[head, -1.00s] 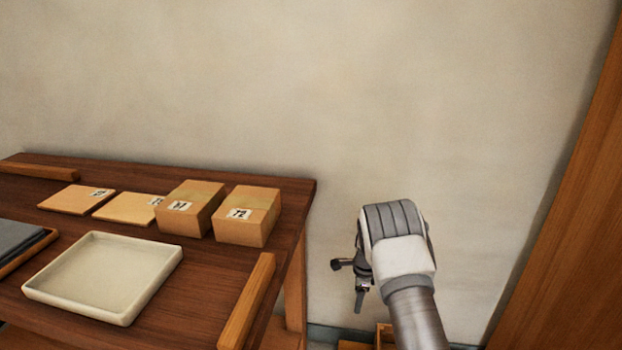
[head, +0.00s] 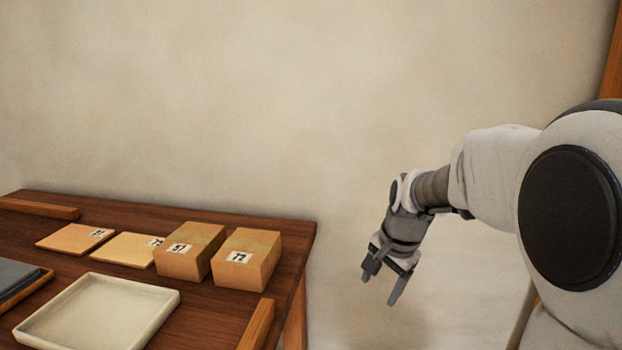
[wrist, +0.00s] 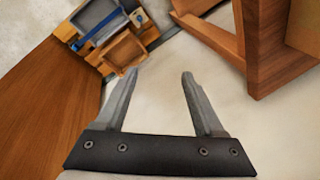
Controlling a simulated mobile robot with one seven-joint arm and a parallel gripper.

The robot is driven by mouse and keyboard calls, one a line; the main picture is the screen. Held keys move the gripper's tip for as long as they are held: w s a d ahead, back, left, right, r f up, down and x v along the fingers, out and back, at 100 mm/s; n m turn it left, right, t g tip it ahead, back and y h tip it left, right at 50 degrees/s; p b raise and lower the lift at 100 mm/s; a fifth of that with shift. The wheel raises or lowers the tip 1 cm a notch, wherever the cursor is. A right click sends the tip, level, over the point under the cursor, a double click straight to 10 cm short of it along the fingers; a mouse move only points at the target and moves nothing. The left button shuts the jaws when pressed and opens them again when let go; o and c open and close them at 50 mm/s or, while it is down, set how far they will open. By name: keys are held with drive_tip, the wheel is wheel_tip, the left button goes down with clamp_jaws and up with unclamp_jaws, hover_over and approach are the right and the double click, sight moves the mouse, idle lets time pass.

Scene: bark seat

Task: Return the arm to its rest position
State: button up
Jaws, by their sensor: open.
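My gripper (head: 379,286) hangs in the air to the right of the wooden table (head: 200,327), pointing down and slightly left in the head view. Its two fingers are apart with nothing between them. In the wrist view my gripper (wrist: 157,78) is also open and empty, with pale floor beyond the fingers. My arm is bent and reaches in from the right side of the head view.
On the table stand two cardboard boxes (head: 246,259), two flat packets (head: 76,238) and a cream tray (head: 97,313). A dark item (head: 17,277) lies at the left edge. The wrist view shows wooden boxes with a blue item (wrist: 98,29) low down, and a table leg (wrist: 266,50).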

drive_tip(key=s+r+n+t+h, duration=0.1)
drive_tip(key=s+r+n, duration=0.3)
drive_tip(key=s, duration=0.8)
drive_tip(key=s+r+n+t, duration=0.15)
drive_tip(key=s+n, duration=0.45)
drive_tip(key=s, duration=0.6)
wheel_tip(320, 180, up, 21)
drive_tip(key=p, duration=2)
drive_tip(key=shift+d+f, duration=0.15)
drive_tip(key=shift+d, duration=0.1)
drive_tip(key=shift+s, duration=0.1)
